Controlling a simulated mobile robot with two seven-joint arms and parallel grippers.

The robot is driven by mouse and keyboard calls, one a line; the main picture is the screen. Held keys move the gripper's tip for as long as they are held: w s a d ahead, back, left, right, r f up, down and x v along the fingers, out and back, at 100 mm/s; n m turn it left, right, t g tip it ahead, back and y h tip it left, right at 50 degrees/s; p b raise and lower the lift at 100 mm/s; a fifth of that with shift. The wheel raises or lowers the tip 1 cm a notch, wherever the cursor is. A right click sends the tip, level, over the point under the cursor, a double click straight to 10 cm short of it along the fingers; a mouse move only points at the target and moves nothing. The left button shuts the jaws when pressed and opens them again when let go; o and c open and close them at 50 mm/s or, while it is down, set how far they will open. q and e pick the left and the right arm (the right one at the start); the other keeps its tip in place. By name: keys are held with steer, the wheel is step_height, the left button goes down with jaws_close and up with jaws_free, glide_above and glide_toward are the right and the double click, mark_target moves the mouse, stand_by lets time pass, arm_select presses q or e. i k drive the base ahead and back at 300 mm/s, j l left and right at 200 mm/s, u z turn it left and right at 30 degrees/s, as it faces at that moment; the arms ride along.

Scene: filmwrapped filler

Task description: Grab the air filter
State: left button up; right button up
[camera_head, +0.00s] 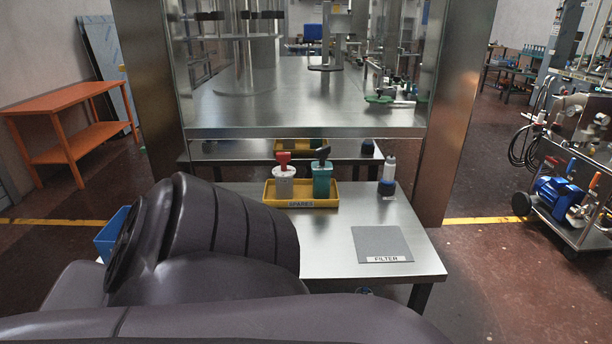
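A steel table (350,270) stands in front of me. A small clear-and-dark-blue cylindrical unit (388,176) stands upright at its back right; it may be the air filter, but I cannot tell for sure. A yellow tray labelled SPARES (300,204) holds a whitish unit with a red top (285,181) and a teal unit with a dark top (322,178). A grey pad labelled FILTER (381,243) lies bare at the right front. My dark arm links cover the left and front of the view. Neither gripper shows.
A steel machine frame with a wide deck (300,105) rises behind the table. A blue bin (112,233) is partly hidden left of my arm. An orange bench (75,105) stands at left, a cart with a blue motor (558,196) at right. The table between tray and pad is clear.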

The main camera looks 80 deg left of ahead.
mark_target(321, 175)
steer(key=u, duration=2.4)
